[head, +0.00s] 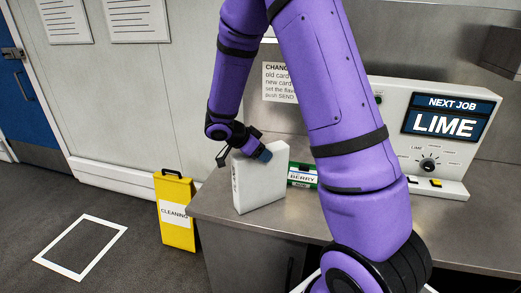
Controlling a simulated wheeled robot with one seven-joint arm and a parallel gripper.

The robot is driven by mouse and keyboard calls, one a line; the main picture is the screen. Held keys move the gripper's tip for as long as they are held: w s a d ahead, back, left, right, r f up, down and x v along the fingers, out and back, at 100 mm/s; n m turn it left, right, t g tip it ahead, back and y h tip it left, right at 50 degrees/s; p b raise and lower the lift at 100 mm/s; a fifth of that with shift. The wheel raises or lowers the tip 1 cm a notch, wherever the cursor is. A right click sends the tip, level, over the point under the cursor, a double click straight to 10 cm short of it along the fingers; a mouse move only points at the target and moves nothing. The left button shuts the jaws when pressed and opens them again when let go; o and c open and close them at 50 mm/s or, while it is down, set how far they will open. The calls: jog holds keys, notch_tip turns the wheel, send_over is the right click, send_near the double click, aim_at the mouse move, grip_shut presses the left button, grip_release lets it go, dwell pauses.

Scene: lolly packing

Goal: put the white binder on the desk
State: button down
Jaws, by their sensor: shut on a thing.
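The white binder (262,183) stands upright at the left end of the grey metal desk (225,208), with lettering on its spine that I cannot read fully. My gripper (246,155) is at the binder's top edge and shut on it. The binder's bottom appears at the desk surface, but I cannot tell whether it bears on it. My purple arm hides the middle of the desk.
A green card holder labelled BERRY (302,175) stands right of the binder. A control panel (455,183) showing LIME is at the back right. A yellow CLEANING sign (175,210) stands on the floor left of the desk, near a white floor outline (107,238).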

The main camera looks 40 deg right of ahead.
jog(key=shift+c, duration=2)
grip_release()
